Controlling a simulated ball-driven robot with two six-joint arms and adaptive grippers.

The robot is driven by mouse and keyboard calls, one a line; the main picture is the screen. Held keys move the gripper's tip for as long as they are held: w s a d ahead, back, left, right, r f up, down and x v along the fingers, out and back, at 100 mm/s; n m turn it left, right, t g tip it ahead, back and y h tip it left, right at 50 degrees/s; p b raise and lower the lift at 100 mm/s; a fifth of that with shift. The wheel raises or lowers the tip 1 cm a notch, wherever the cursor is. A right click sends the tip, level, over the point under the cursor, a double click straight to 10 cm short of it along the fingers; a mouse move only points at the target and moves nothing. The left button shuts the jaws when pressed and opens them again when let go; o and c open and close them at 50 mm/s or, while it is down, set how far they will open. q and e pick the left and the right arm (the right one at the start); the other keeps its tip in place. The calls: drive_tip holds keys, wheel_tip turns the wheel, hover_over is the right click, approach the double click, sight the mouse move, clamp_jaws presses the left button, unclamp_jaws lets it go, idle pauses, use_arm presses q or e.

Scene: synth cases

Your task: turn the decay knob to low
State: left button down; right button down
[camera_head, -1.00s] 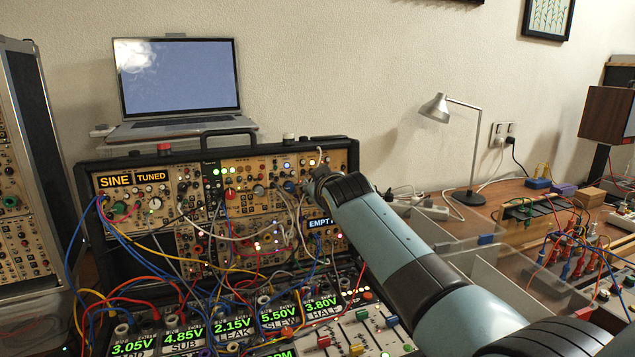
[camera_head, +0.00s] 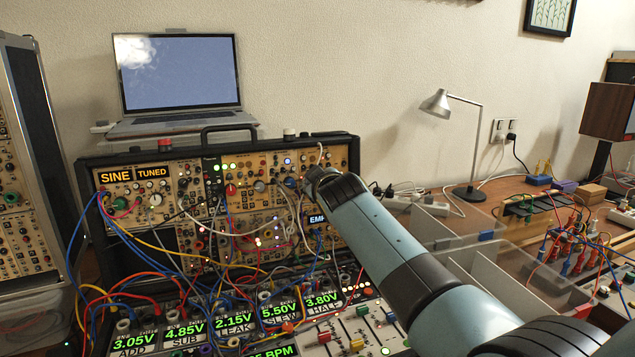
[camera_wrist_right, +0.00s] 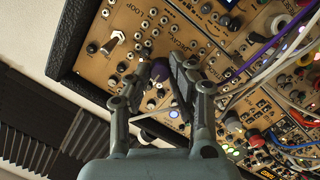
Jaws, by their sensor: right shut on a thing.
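The tan synth panel (camera_wrist_right: 145,28) fills much of the right wrist view, tilted. In the head view my right gripper (camera_head: 303,184) is at the upper right of the synth case (camera_head: 170,222), and my wrist hides the knob. My left gripper is not in view.
Patch cables (camera_head: 165,262) hang densely in front of the case, left and below my right gripper. A laptop (camera_head: 180,80) stands behind it. Clear dividers (camera_head: 470,265) and a desk lamp (camera_head: 470,145) are to the right.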

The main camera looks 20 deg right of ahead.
drive_tip(key=c, duration=1.2)
unclamp_jaws()
drive_tip(key=v, duration=0.7)
drive_tip(key=shift+s, duration=0.3)
